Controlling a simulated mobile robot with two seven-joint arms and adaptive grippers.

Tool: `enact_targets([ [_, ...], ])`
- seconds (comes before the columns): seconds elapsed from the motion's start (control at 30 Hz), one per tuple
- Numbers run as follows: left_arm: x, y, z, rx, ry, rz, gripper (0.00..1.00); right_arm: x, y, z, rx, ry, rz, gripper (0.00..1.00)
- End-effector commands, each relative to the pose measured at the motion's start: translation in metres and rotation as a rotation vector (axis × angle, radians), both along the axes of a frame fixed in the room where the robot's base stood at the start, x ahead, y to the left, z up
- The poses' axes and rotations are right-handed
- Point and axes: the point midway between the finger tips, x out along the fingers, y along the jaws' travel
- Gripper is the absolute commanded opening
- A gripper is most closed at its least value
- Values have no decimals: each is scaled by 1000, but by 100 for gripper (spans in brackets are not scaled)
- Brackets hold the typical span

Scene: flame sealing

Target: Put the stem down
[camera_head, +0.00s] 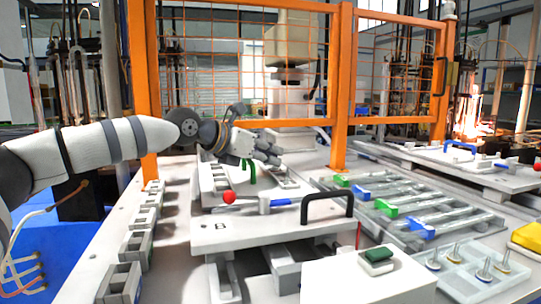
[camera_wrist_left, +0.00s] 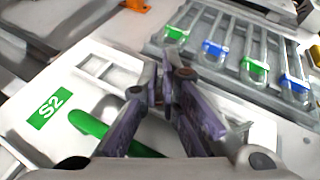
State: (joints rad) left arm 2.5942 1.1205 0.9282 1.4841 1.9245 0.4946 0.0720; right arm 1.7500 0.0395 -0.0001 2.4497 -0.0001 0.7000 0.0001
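My left gripper (camera_head: 262,150) hangs over the white fixture board marked B, near a green handle (camera_head: 248,173). In the left wrist view the purple fingers (camera_wrist_left: 160,88) come close together at their tips. No stem shows clearly between them, and I cannot tell whether they hold a thin part. The green handle (camera_wrist_left: 92,126) passes below and left of the fingers. Stems (camera_head: 485,271) with thin upright pins stand in the pale tray (camera_head: 455,281) at the lower right. My right gripper is not in view.
Rails with blue and green blocks (camera_head: 387,208) lie to the right. A white box (camera_head: 345,283) stands in front. An orange fence (camera_head: 340,90) rises behind.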

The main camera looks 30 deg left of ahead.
Motion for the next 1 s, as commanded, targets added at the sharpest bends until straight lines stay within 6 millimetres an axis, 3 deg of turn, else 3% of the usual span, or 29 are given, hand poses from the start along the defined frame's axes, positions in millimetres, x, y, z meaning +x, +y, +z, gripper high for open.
enact_targets([
  [0.27,0,0,-4,0,3,0,0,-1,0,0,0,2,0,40],
  [0.37,0,0,-4,0,2,0,25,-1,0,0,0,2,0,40],
  [0.7,0,0,1,0,0,0,25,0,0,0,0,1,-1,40],
  [1.0,-71,21,41,-4,-20,1,25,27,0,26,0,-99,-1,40],
])
